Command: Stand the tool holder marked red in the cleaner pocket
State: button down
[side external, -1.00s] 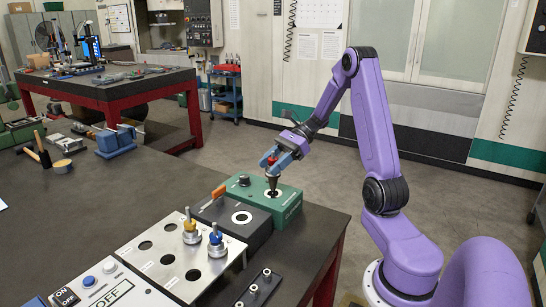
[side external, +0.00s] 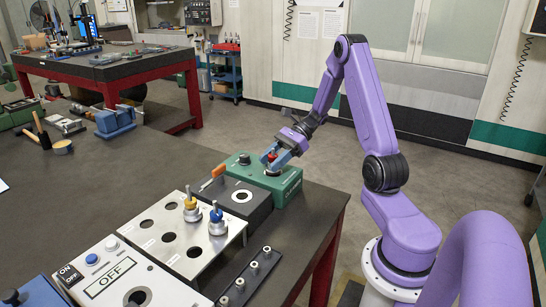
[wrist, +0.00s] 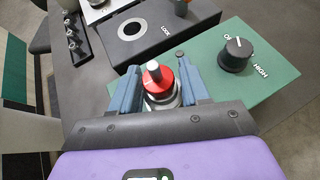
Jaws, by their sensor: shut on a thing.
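The red-marked tool holder (wrist: 158,78) stands upright between the jaws of my gripper (wrist: 158,84) in the wrist view. In the side external view the red holder (side external: 272,156) shows between the fingers of my gripper (side external: 274,162), low over the green box (side external: 290,186). Its lower part appears to be down in the green box's opening, which the gripper and holder hide. The green box has a black knob (wrist: 236,54) beside words that seem to read OFF and HIGH. I cannot tell how deep the holder sits.
A dark block (side external: 255,205) with an empty ringed hole and an orange lever stands beside the green box. A silver rack (side external: 165,240) holds a yellow (side external: 191,208) and a blue holder (side external: 217,220) among empty holes. A white OFF panel (side external: 110,275) stands in front.

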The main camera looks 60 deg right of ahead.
jog(key=shift+c, duration=2.3)
grip_release()
jog(key=v, duration=1.7)
jog(key=shift+d, duration=0.2)
jog(key=s+a+n+g+h, duration=0.1)
jog(key=a+n+g+h, duration=0.55)
jog(key=a+n, duration=1.2)
jog(key=s+a+f+n+t+h, duration=0.1)
jog(key=s+a+n+h, duration=0.1)
jog(key=s+a+n, duration=0.6)
jog(key=s+a+f+n+t+h, duration=0.1)
jog(key=s+a+n+h, duration=0.1)
jog(key=s+a+n, duration=0.6)
jog(key=shift+s+a+f, duration=0.4)
jog(key=shift+s+a, duration=0.3)
jog(key=shift+s, duration=0.15)
